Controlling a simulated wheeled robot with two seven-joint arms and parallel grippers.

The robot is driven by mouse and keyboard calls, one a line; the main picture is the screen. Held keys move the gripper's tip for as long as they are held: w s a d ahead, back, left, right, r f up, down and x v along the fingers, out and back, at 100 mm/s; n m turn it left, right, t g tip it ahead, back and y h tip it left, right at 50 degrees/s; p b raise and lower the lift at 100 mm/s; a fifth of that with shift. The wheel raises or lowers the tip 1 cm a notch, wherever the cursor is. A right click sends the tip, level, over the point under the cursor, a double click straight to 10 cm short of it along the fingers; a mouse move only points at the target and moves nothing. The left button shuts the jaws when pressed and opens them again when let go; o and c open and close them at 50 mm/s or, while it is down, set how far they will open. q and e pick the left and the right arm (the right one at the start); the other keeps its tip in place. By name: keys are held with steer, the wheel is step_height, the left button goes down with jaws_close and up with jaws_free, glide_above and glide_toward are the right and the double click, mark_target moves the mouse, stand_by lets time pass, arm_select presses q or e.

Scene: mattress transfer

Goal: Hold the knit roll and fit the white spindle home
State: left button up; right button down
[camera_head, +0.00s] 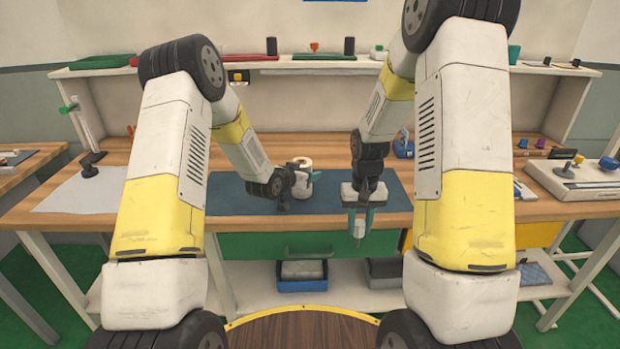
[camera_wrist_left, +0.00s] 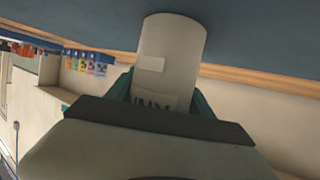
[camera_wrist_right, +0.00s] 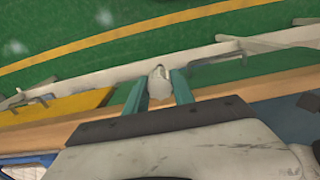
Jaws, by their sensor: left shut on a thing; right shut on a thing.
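The knit roll (camera_head: 302,188) is a white cylinder with a tan core in its top, upright at the blue mat in the middle of the bench. My left gripper (camera_head: 303,174) is shut around it; in the left wrist view the roll (camera_wrist_left: 172,48) stands between the teal fingers, with a pale label and dark lettering on its side. My right gripper (camera_head: 360,222) points down near the bench's front edge, right of the roll and apart from it. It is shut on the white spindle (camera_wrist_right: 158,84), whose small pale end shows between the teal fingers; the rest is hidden.
The blue mat (camera_head: 235,197) lies on the wooden bench (camera_head: 455,205). A green drawer (camera_head: 270,246) is below the front edge, with a blue bin (camera_head: 302,284) on the lower shelf. A white device (camera_head: 580,180) stands at right. The mat left of the roll is clear.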

steer(key=w+a+r+n, duration=0.1)
steer(key=w+a+r, duration=0.6)
steer(key=w+r, duration=0.3)
steer(key=w+a+r+n, duration=0.1)
steer(key=w+a+r, duration=0.7)
steer(key=r, duration=0.6)
steer(key=shift+w+a+n, duration=0.25)
steer(key=shift+w+n, duration=0.15)
steer(key=shift+w, duration=0.65)
steer(key=shift+f, duration=2.9)
steer(key=shift+f, duration=3)
steer(key=c, duration=1)
jaws_free()
